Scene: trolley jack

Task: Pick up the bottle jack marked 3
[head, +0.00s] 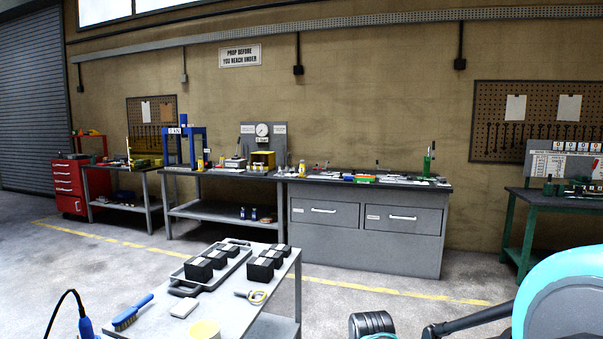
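No number 3 can be read on any jack from here, so I cannot tell which thing is the bottle jack marked 3. Two small dark blue upright things, perhaps bottle jacks, stand on the lower shelf of the middle bench; one is the left blue thing (242,213), the other the right blue thing (254,214). A green upright tool (427,162) stands at the right end of the long bench top. Parts of my arm show at the lower right. My gripper's fingers do not show.
A grey trolley (230,300) stands close in front, carrying several black blocks, a tray and a blue brush (132,313). Behind it is the drawer bench (365,230). A red cabinet (69,187) is at left, a green bench (530,202) at right. Floor between trolley and benches is clear.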

